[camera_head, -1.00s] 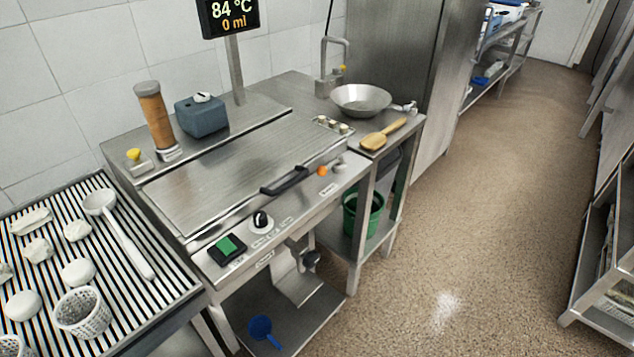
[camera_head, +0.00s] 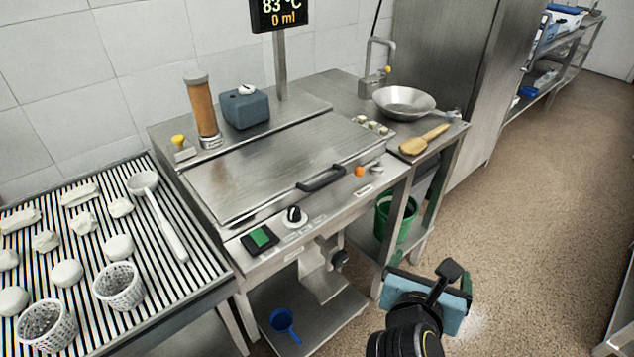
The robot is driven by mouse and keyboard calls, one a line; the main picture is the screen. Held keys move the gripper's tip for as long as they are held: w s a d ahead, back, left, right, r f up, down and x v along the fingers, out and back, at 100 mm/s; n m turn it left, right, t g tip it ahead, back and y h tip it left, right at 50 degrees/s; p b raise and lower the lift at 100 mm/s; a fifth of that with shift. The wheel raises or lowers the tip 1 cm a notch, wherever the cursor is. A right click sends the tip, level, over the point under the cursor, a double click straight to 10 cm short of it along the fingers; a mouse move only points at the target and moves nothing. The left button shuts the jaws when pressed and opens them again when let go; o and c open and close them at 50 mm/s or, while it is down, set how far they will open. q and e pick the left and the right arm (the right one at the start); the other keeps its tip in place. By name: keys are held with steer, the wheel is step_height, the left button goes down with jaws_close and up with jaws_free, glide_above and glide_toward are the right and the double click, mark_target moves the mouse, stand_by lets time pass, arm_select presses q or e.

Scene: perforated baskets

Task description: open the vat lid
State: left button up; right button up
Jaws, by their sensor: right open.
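The vat lid (camera_head: 285,158) is a flat brushed-steel panel lying closed on top of the steel vat unit. Its black bar handle (camera_head: 321,178) runs along the front edge, toward the right. My right gripper (camera_head: 432,276) is at the bottom right, in front of and below the lid, over the floor. It is open and empty, well apart from the handle. My left gripper is not in this view.
A ribbed rack (camera_head: 203,262) with white lumps, perforated baskets (camera_head: 118,286) and a ladle stands left. A green bucket (camera_head: 392,220) is below. The floor (camera_head: 530,180) at right is clear.

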steer(key=shift+s+a+r+m, duration=0.1)
steer(key=shift+s+r+m, duration=0.05)
steer(key=shift+r+m, duration=0.15)
steer(key=shift+c, duration=0.2)
